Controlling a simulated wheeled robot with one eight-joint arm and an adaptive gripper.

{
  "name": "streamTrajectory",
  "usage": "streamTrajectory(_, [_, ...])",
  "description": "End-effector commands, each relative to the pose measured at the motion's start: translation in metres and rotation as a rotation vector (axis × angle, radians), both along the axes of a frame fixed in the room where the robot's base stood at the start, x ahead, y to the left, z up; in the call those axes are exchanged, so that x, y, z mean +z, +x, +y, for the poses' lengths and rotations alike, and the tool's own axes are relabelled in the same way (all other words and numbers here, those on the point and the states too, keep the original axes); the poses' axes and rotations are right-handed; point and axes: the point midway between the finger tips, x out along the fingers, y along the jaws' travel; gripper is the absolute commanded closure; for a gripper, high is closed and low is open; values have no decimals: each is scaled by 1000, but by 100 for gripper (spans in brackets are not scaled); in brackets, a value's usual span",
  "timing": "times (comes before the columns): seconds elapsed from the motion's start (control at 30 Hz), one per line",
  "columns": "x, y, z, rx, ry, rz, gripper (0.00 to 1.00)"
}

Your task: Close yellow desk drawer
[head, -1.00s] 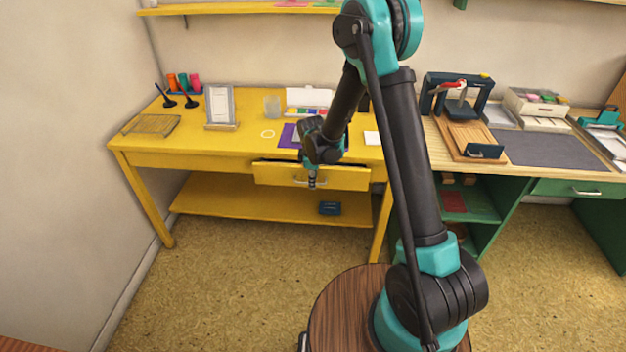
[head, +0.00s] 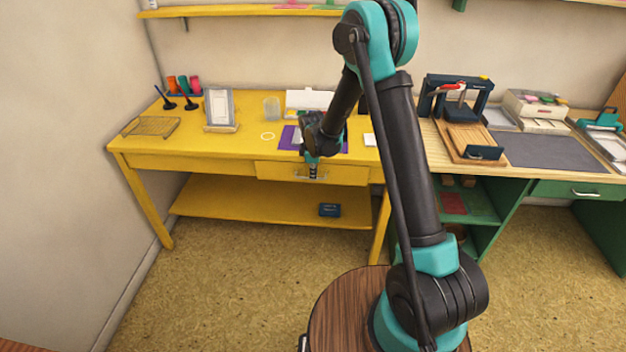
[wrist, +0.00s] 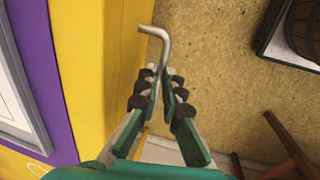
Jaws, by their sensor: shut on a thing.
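The yellow desk drawer (head: 345,175) sits under the yellow desk top (head: 225,145). In the head view its front looks flush, or nearly flush, with the desk's front; a small gap cannot be ruled out. My gripper (head: 312,175) is at the middle of the drawer front, partly covering the handle. In the wrist view the fingers of my gripper (wrist: 161,73) are closed around the silver bar handle (wrist: 160,36), whose bent end sticks out beyond the fingertips. The inside of the drawer is not visible.
A purple mat (head: 289,137), a picture stand (head: 220,108) and a wire rack (head: 151,127) are on the desk top. A dark blue box (head: 330,210) lies on the lower shelf. A green workbench (head: 575,188) stands at right.

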Motion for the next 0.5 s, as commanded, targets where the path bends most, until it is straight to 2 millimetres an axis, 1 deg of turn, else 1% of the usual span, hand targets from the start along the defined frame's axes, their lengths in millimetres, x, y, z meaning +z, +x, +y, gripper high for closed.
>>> streamTrajectory(0.03, [0,5,0,0,1,-6,100])
streamTrajectory(0.23, [0,6,0,0,1,-10,100])
streamTrajectory(0.27, [0,6,0,0,0,-11,91])
streamTrajectory(0.4, [0,6,0,0,1,-10,74])
streamTrajectory(0.43, [0,6,0,0,1,-10,71])
streamTrajectory(0.5, [0,5,0,0,1,-9,71])
